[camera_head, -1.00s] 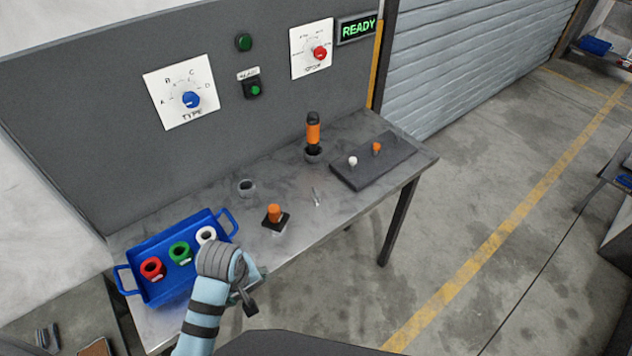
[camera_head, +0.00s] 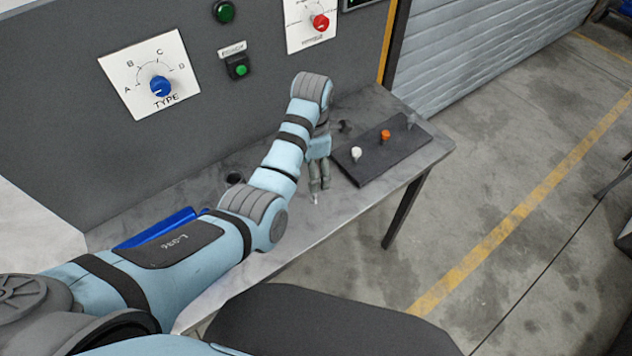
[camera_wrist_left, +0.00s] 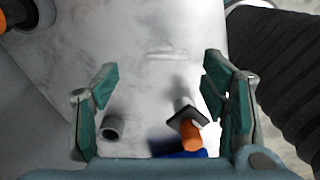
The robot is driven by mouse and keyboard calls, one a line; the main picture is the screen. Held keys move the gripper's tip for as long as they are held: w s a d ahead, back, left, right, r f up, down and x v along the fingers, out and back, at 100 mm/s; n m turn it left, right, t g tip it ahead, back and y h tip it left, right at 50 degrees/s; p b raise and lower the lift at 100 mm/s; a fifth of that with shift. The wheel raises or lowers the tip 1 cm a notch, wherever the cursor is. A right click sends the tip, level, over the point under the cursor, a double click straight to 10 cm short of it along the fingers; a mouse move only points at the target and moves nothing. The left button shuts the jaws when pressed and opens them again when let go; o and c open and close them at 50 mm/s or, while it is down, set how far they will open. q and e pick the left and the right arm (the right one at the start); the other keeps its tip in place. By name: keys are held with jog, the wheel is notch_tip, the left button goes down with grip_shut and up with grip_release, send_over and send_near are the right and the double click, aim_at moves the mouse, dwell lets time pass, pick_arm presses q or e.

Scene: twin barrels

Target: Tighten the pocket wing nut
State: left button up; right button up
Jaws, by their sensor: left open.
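A small, pale, elongated piece (camera_head: 315,199) lies on the table under my left gripper (camera_head: 318,186) in the head view. I cannot tell whether it is the wing nut. In the left wrist view a pale bar-like shape (camera_wrist_left: 162,53) shows ahead of the open, empty jaws (camera_wrist_left: 159,73). My arm hides this knob in the head view. My right gripper is not in view.
A grey ring (camera_head: 235,179) stands on the table (camera_head: 345,205) and shows in the left wrist view (camera_wrist_left: 113,128). The blue tray (camera_head: 158,229) is mostly behind my arm. A dark board (camera_head: 372,158) with white, orange and grey pegs lies right of the gripper. A panel stands behind.

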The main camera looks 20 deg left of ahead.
aim_at(312, 196)
pick_arm(q)
jog(key=s+f, duration=0.1)
jog(key=s+f+b, duration=0.1)
jog(key=f, duration=0.3)
jog(key=shift+s, duration=0.4)
jog(key=shift+w+f, duration=0.6)
jog(key=shift+f, duration=0.15)
jog(key=shift+w+f, duration=0.25)
jog(key=shift+w, duration=0.3)
jog(key=shift+s, duration=0.1)
jog(key=shift+c, duration=1.4)
jog(key=shift+s+r, duration=0.2)
jog(key=c, duration=0.3)
jog(key=shift+s+r, duration=0.1)
jog(key=shift+s, duration=0.05)
jog(key=c, duration=0.6)
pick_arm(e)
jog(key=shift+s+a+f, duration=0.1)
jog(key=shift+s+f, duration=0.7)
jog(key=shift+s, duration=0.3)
